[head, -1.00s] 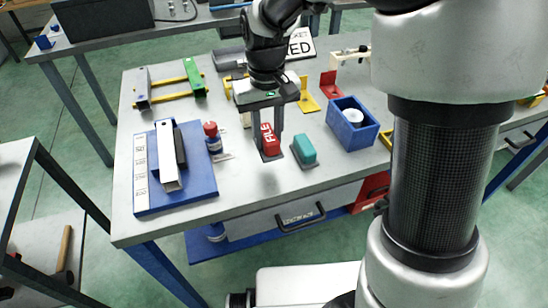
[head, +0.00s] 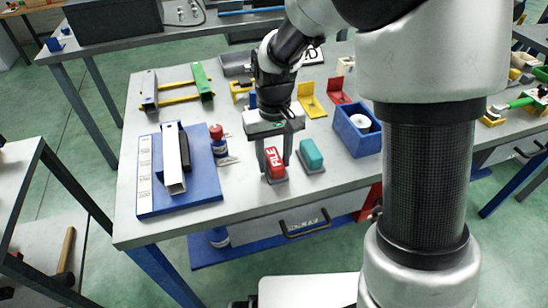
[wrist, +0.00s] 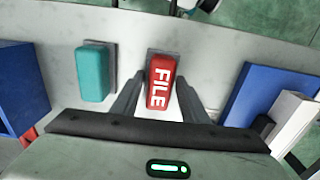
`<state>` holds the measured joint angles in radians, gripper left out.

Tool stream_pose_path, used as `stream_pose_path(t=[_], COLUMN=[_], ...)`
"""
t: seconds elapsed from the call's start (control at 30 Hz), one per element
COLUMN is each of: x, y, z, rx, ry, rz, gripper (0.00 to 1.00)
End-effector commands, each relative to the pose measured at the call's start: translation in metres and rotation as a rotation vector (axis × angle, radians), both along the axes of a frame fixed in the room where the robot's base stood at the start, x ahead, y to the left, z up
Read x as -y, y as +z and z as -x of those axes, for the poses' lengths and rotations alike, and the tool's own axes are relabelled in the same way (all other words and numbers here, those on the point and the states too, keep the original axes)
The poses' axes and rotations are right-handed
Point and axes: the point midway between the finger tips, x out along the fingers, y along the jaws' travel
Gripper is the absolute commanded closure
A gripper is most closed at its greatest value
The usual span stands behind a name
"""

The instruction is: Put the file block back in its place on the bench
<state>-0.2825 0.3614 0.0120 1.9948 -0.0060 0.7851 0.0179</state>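The file block (head: 276,161), red with a white FILE label, stands upright on the bench top (head: 330,181) near its front edge, left of the teal block (head: 311,154).
A blue bin (head: 356,130) with a white roll stands right of the teal block. A blue board (head: 206,182) holding a pale bar, and a red-capped bottle (head: 218,141), lie to the left. Yellow and red brackets stand behind. Bare bench lies in front.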

Motion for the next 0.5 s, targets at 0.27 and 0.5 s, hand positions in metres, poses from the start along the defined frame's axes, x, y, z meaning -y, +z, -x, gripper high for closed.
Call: stream_pose_path(t=[0.27, 0.5], x=[0.000, 0.000], y=[0.000, 0.022], z=[0.000, -0.001], rx=[-0.001, 0.003], ry=[0.000, 0.000], rz=[0.000, -0.001], gripper=[0.53, 0.53])
